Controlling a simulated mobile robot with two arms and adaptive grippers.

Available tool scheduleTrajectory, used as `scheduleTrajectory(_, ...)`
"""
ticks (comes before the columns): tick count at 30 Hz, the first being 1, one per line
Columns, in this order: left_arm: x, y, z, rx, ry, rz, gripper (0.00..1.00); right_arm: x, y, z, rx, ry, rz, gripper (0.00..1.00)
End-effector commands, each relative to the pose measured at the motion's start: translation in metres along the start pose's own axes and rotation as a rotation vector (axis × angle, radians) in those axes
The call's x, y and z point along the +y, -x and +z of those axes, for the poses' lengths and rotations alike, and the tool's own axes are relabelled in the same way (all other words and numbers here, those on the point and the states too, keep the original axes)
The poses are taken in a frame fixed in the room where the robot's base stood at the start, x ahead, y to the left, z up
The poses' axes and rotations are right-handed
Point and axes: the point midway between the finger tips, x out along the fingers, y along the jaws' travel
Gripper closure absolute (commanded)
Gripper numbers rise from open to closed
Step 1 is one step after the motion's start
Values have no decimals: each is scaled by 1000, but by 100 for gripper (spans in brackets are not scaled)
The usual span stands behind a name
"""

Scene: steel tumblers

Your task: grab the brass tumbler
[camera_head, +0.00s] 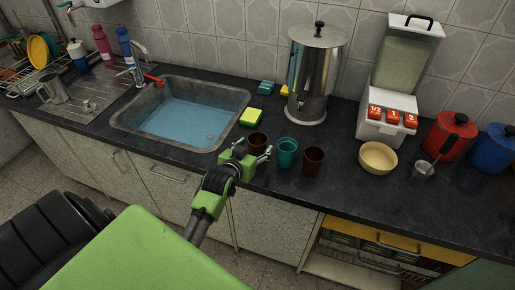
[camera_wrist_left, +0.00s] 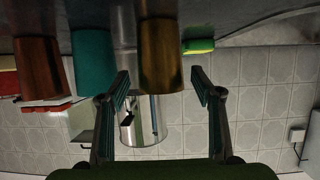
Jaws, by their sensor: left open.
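The brass tumbler (camera_head: 257,142) stands upright on the dark counter, leftmost of three tumblers in the head view. My left gripper (camera_head: 253,157) is open and empty, just in front of it on the near side. In the left wrist view, which is upside down, the brass tumbler (camera_wrist_left: 160,55) shows between the open fingertips (camera_wrist_left: 160,80). I cannot tell whether the tips reach past its near side. A teal tumbler (camera_head: 287,152) and a dark red tumbler (camera_head: 313,160) stand to its right. My right gripper is not in view.
A yellow-green sponge (camera_head: 250,117) lies behind and left of the brass tumbler, beside the water-filled sink (camera_head: 181,112). A steel urn (camera_head: 314,75) stands behind. A wooden bowl (camera_head: 378,157) sits farther right. The counter's front edge runs just before the tumblers.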

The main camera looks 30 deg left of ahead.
Motion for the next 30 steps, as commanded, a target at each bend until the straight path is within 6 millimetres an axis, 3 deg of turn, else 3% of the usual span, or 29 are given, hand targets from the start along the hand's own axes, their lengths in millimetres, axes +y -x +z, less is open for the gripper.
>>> scheduleTrajectory(7,-1,-28,-2,1,-1,0,40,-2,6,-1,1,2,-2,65)
scheduleTrajectory(17,-1,-33,-1,0,-1,0,40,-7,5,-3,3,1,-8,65)
scheduleTrajectory(22,-1,-32,-1,0,-1,0,84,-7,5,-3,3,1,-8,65)
scheduleTrajectory(30,-1,-32,-1,1,0,0,84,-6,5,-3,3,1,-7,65)
